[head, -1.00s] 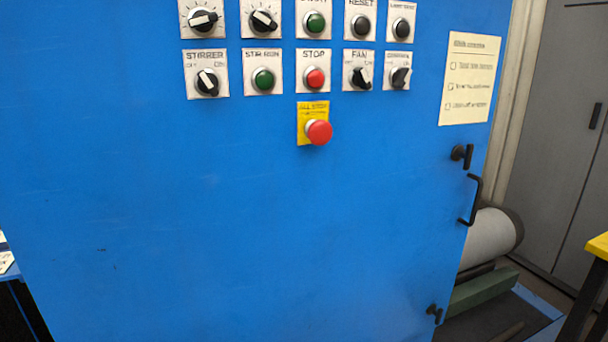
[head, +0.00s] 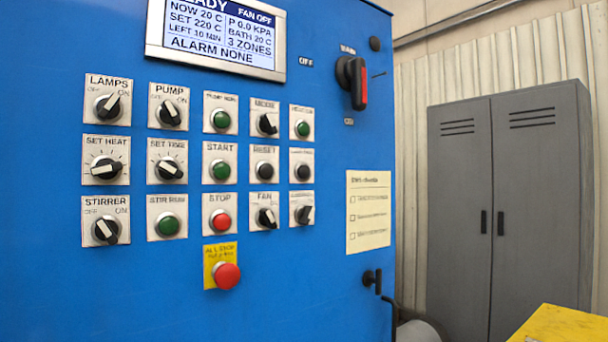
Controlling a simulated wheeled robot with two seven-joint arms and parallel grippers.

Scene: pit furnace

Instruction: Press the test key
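The blue control panel (head: 50,250) fills the left and middle of the head view. A black push button (head: 302,172) sits at the right end of the middle row, right of the black RESET button (head: 264,172). Its small label is blurred, and I cannot surely read it as the test key. The display (head: 220,38) above reads FAN OFF, NOW 20 C, SET 220 C and ALARM NONE. Neither of my grippers is in view, and nothing covers the buttons.
Near the black button are the green START button (head: 220,171), the red STOP button (head: 220,221) and the red mushroom stop (head: 227,276) on yellow. The main switch (head: 357,83) sticks out upper right. A grey cabinet (head: 510,210) and yellow-topped table (head: 562,325) stand right.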

